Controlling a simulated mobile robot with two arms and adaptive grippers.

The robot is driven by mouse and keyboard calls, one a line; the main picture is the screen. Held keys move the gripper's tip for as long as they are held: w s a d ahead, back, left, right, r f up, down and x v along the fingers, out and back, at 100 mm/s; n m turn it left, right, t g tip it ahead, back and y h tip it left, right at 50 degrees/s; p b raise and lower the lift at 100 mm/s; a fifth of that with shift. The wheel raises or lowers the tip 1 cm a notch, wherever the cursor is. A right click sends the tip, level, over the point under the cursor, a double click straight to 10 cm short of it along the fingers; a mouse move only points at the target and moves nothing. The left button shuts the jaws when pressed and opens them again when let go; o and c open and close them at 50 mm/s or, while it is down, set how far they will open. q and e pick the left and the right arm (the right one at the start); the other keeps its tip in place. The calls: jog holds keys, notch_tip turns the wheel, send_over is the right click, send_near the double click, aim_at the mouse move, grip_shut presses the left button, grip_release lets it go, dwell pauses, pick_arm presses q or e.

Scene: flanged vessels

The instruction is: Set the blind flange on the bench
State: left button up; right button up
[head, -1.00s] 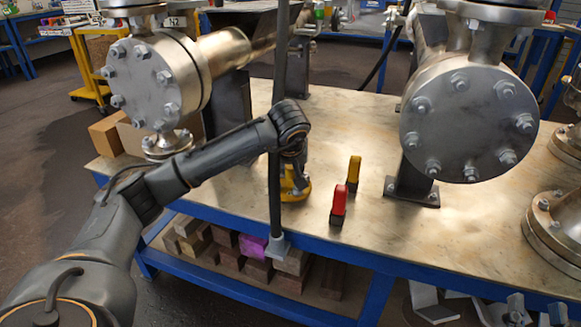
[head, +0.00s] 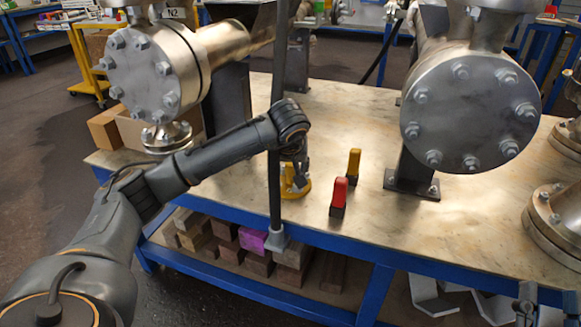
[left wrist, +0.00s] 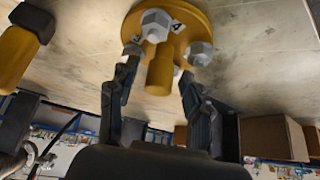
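In the left wrist view the flange (left wrist: 188,18) shows bolts and a yellow central handle (left wrist: 160,72) pointing toward the camera. A post partly hides the flange in the head view. My right gripper (head: 548,300) shows at the bottom right corner, its fingers apart and empty.
Flanged vessels stand at left (head: 143,75) and right (head: 468,115). A dark post (head: 276,150) rises beside my left gripper. Brown boxes (head: 104,128) sit at the bench's left end.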

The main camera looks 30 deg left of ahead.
pick_arm(q)
jog(key=shift+r, duration=0.2)
jog(key=shift+s+r, duration=0.15)
jog(key=shift+r, duration=0.15)
jog(key=p+v, duration=0.3)
jog(key=v, duration=0.8)
pick_arm(e)
notch_tip(320, 180, down, 14)
jog(key=w+d+g+h, duration=0.1)
jog(key=g+h, duration=0.2)
jog(key=g, duration=0.5)
jog(key=shift+d+r+g, duration=0.15)
jog(key=shift+d+g, duration=0.2)
jog(key=shift+g, duration=0.05)
pick_arm(q)
jog(key=shift+s+d, duration=0.1)
jog(key=shift+d, duration=0.1)
